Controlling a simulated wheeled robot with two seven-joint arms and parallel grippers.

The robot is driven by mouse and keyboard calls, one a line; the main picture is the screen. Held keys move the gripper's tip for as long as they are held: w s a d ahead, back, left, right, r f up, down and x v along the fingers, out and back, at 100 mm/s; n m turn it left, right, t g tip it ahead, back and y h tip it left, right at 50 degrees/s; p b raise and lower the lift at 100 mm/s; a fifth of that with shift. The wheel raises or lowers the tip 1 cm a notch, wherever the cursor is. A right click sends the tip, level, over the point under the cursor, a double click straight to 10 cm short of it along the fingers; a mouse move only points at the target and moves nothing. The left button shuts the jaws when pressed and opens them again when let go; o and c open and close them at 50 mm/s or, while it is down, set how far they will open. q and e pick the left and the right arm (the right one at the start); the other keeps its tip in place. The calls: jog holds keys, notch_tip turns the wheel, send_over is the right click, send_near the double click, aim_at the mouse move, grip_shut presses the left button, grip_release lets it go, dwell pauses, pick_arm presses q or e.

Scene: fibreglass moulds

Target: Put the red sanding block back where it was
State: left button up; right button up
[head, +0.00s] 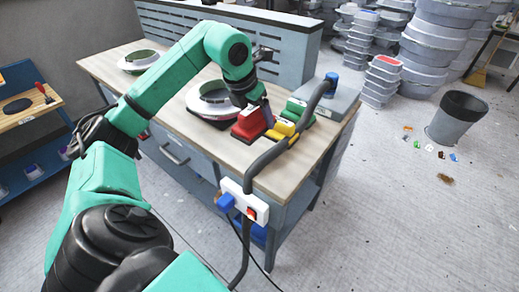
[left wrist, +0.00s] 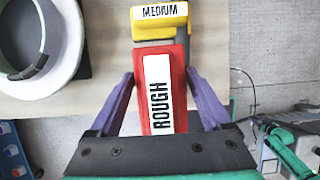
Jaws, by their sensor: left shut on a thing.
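The red sanding block (head: 249,126) is at the front part of the workbench, just left of the yellow block (head: 281,128). My left gripper (head: 252,105) is over it from above. In the left wrist view the red block (left wrist: 164,88) has a white label reading ROUGH and sits between the two purple fingers of my left gripper (left wrist: 163,90), which is shut on it. The yellow block (left wrist: 160,20), labelled MEDIUM, lies just beyond its end. I cannot tell whether the red block touches the bench top. My right gripper is not in view.
A green block (head: 299,109) stands beyond the yellow one. A thick grey hose (head: 285,143) runs close past the blocks. A white ring-shaped mould (head: 211,100) is just left on the bench (head: 117,65). A grey bin (head: 457,119) stands on the floor.

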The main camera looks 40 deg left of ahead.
aim_at(248, 124)
pick_arm(q)
jog(key=f, duration=1)
jog(key=shift+d+f, duration=0.3)
jog(key=shift+w, duration=0.1)
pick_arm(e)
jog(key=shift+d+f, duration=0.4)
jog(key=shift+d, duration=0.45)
pick_arm(q)
jog(key=shift+f, duration=0.1)
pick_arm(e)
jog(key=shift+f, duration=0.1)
pick_arm(q)
jog(key=o, duration=0.9)
jog(key=shift+f+b, duration=0.1)
jog(key=shift+b, duration=0.2)
jog(key=shift+o, duration=1.1)
jog(key=shift+r, duration=0.2)
jog(key=b+v, duration=0.4)
jog(key=v, duration=0.3)
jog(key=shift+s+a+r+b, duration=0.1)
jog(key=shift+s+r+b, duration=0.05)
jog(key=shift+s+b, duration=0.15)
jog(key=v, duration=0.4)
jog(key=shift+r, duration=0.35)
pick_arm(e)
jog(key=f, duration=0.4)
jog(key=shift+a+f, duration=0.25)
